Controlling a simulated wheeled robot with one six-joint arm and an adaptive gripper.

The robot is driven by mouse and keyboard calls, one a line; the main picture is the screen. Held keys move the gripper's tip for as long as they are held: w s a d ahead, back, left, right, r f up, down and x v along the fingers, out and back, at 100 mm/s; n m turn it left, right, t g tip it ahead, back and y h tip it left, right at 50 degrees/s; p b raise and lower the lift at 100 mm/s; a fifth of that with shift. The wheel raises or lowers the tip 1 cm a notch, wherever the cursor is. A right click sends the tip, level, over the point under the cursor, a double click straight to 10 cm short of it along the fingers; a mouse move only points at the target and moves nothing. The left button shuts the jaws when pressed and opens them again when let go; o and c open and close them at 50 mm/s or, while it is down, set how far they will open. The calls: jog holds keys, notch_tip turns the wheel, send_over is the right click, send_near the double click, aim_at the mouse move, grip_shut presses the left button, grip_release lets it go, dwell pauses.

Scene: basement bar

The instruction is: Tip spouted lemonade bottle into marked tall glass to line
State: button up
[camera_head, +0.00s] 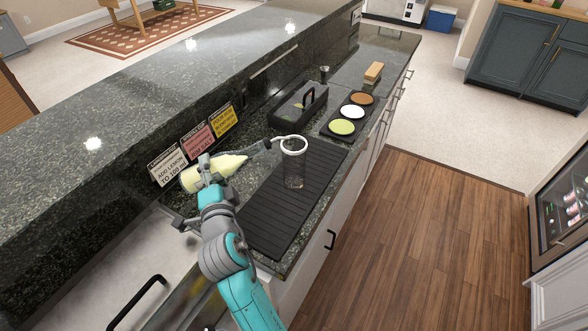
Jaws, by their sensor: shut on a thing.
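The lemonade bottle (228,164), pale yellow with a grey spout, lies tipped nearly level in my gripper (205,173). My gripper is shut on the bottle's body, left of the glass. The spout points right, toward the rim of the tall clear glass (294,169). The glass stands upright on a black ribbed mat (264,219) and has a thick white band at its top. The spout's end is close to this rim; I cannot tell whether it is over the opening. No stream, liquid level or line in the glass can be made out.
Signs lean on the raised counter's wall; the left one (168,166) reads about adding lemon to 100 ml. Behind the glass are a black caddy (299,107), a tray of three coloured rounds (349,113), a wooden-topped block (373,73) and a small metal cup (324,74).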

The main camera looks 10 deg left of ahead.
jog(key=shift+a+r, duration=0.1)
jog(key=shift+r, duration=0.3)
jog(key=shift+r, duration=0.1)
jog(key=shift+s+a+r+m, duration=0.1)
jog(key=shift+r+m, duration=0.3)
jog(key=shift+r, duration=0.1)
jog(key=shift+a+r+m, duration=0.1)
jog(key=shift+r+m, duration=0.2)
jog(key=shift+r, duration=0.1)
jog(key=shift+r, duration=0.1)
jog(key=shift+a+r+m, duration=0.1)
jog(key=shift+r+m, duration=0.2)
jog(key=shift+r, duration=0.05)
jog(key=shift+s+r+m, duration=0.1)
jog(key=shift+r+m, duration=0.7)
jog(key=shift+r, duration=0.6)
dwell(4.2)
